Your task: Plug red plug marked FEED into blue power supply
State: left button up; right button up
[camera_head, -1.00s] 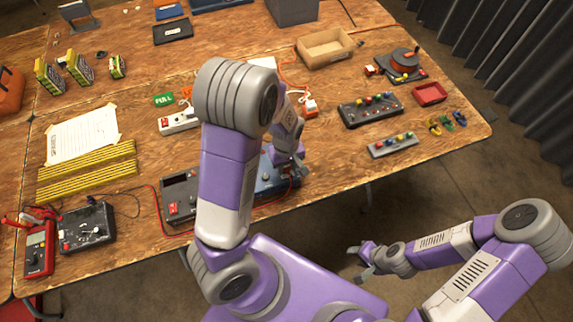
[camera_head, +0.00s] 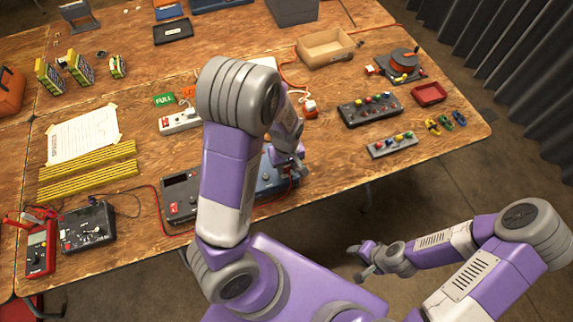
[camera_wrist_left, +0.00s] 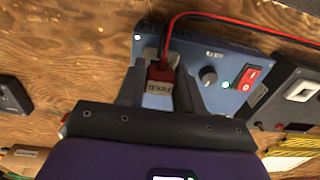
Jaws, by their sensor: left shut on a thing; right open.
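The blue power supply (camera_head: 273,184) sits near the table's front edge, partly hidden behind my left arm. In the left wrist view its blue face (camera_wrist_left: 207,62) shows a grey knob, a red rocker switch and a green light. My left gripper (camera_head: 296,170) is at its right end. In the left wrist view the gripper (camera_wrist_left: 160,88) is shut on the red plug (camera_wrist_left: 160,74), whose tag reads FEED. The plug is at the supply's left part; the fingers hide whether it is seated. My right gripper (camera_head: 363,262) is open and empty, off the table.
A dark grey unit (camera_head: 181,196) stands left of the supply. A white power strip (camera_head: 178,122) lies behind, and a black button box (camera_head: 370,110) to the right. A red cable (camera_wrist_left: 245,22) runs from the plug across the supply. The table's front edge is close.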

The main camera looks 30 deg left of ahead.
pick_arm(q)
jog(key=shift+f, duration=0.45)
dwell(0.8)
dwell(0.6)
jog(key=o, duration=1.4)
jog(key=shift+o, duration=0.2)
jog(key=shift+r, duration=0.15)
notch_tip(320, 180, up, 7)
jog(key=p, duration=0.7)
jog(key=shift+r, duration=0.15)
